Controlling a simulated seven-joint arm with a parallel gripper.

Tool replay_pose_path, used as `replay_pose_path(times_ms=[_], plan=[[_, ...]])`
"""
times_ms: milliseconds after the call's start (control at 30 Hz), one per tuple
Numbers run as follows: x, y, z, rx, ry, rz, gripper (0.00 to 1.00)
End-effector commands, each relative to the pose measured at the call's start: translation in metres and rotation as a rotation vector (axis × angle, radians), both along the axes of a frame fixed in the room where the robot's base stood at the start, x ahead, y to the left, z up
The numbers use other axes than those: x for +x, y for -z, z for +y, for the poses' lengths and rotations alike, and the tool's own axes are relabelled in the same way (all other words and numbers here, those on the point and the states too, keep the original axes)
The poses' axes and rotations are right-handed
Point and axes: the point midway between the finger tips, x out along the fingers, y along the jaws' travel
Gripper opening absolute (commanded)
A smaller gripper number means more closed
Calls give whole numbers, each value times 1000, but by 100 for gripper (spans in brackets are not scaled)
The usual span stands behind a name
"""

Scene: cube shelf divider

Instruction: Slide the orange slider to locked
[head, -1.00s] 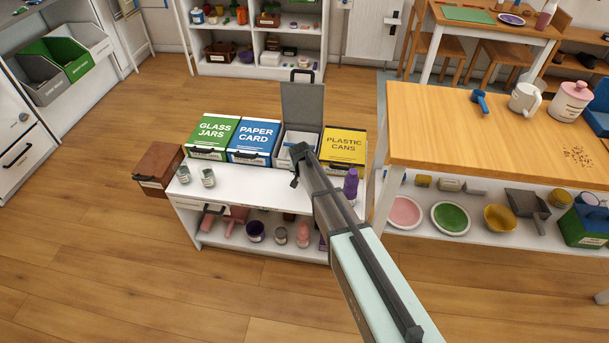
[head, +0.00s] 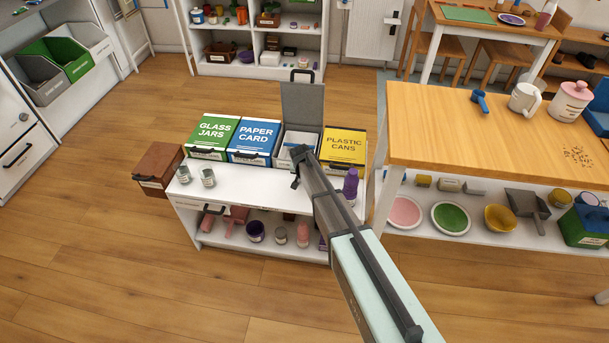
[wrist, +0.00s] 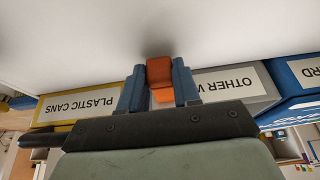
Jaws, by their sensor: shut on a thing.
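The orange slider (wrist: 160,72) is a small block in the middle of the wrist view, against a white surface. The blue fingers of my gripper (wrist: 160,88) stand on either side of it and are shut on it. In the head view my gripper (head: 299,152) is at the front of the grey bin (head: 303,106), whose lid stands raised. The slider is hidden there behind my arm. No locked marking can be read, so I cannot tell the slider's position along its travel.
Green (head: 214,134), blue (head: 253,139) and yellow (head: 343,146) bins stand in a row with the grey one on the white unit (head: 245,185). Two small jars stand at its left, a purple object (head: 351,183) right of my arm. A wooden-topped table (head: 440,130) is at the right.

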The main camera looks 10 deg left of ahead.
Motion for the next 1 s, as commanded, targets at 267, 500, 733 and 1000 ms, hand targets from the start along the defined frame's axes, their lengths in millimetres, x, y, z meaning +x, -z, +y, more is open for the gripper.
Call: replay_pose_path(times_ms=[267, 500, 733, 1000], plan=[[0, 0, 0, 0, 0, 0, 0], [3, 0, 0, 0, 0, 0, 0], [23, 1, 0, -1, 0, 0, 0], [23, 0, 0, 0, 0, -3, 38]])
